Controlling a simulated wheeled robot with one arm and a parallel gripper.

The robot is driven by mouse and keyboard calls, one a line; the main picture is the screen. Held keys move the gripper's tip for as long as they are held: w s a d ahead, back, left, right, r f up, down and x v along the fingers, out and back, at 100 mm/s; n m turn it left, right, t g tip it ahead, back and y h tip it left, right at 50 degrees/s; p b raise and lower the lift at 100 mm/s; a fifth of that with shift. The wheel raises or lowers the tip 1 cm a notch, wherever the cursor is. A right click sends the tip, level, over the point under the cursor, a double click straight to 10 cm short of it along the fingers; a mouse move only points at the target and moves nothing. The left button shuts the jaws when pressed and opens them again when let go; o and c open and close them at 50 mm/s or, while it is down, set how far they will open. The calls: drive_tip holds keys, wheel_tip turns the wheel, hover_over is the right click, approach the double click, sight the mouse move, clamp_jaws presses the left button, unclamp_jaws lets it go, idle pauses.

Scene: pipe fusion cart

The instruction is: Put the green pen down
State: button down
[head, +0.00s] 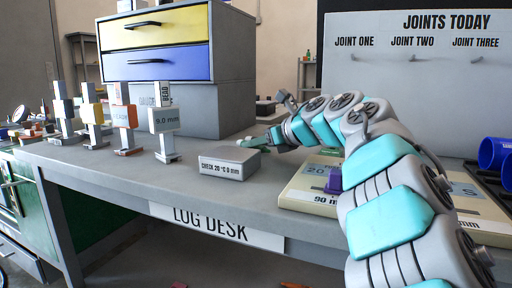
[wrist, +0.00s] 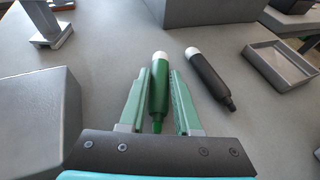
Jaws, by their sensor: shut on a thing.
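The green pen (wrist: 158,88) has a white end and a narrow green tip. In the wrist view it lies lengthwise between the two green fingers of my gripper (wrist: 161,75), which is shut on it. Its white end points away from my wrist. The pen is low over the grey desk top; I cannot tell whether it touches it. In the head view my gripper (head: 252,143) is low over the log desk (head: 110,160), behind the check block, and the pen cannot be made out there.
A black pen (wrist: 211,76) lies just right of the green one, apart from it. A shallow grey tray (wrist: 281,66) is farther right. The check block (head: 228,164) stands left of my gripper. A gauge stand (head: 165,135) and drawer cabinet (head: 180,80) stand beyond.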

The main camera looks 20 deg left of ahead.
drive_tip(key=shift+f, duration=0.15)
drive_tip(key=c, duration=1.1)
unclamp_jaws()
drive_tip(key=shift+f, duration=0.1)
drive_tip(key=o, duration=0.5)
drive_tip(key=shift+r, duration=0.3)
drive_tip(key=shift+s+d, duration=0.1)
drive_tip(key=shift+d, duration=0.3)
drive_tip(key=b+v, duration=0.1)
drive_tip(key=v, duration=1)
drive_tip(key=shift+s, duration=0.15)
drive_tip(key=shift+r, duration=0.1)
